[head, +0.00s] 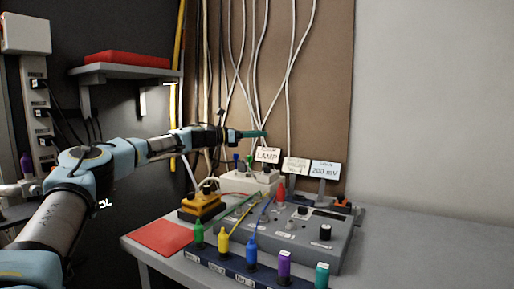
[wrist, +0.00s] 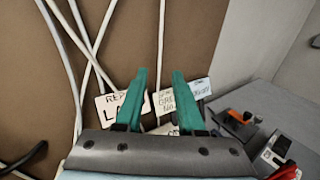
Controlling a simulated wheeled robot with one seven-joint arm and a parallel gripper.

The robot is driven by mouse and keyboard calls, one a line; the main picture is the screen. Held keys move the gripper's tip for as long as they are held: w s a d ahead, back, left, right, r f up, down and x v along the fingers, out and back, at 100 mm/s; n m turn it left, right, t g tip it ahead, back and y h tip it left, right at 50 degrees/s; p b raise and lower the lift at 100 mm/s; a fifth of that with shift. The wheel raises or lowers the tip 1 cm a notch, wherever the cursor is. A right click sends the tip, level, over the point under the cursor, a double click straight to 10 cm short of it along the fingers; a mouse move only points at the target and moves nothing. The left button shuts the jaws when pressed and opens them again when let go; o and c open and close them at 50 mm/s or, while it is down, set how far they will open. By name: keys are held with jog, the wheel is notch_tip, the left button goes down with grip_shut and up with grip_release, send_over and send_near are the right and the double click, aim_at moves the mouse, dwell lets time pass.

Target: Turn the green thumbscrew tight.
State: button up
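My gripper (head: 262,134) is raised above the back of the bench, its teal fingers pointing right in the head view. In the wrist view the two fingers (wrist: 160,75) stand apart with nothing between them. A small green part (head: 249,160) shows on the white box (head: 251,180) below the gripper, next to a blue one (head: 236,160). A green plug-shaped piece (head: 198,235) stands at the left end of the front rack. I cannot tell which green piece is the thumbscrew. No green thumbscrew shows in the wrist view.
Small signs (head: 325,169) stand behind the grey panel (head: 318,240), which carries knobs. A yellow-black device (head: 202,206) and a red sheet (head: 160,238) lie at left. The dark rack (head: 232,272) holds several coloured pieces. White cables (head: 290,70) hang on the brown board. The bench's right side (head: 440,245) is clear.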

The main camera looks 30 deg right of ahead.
jog(key=shift+r, duration=0.85)
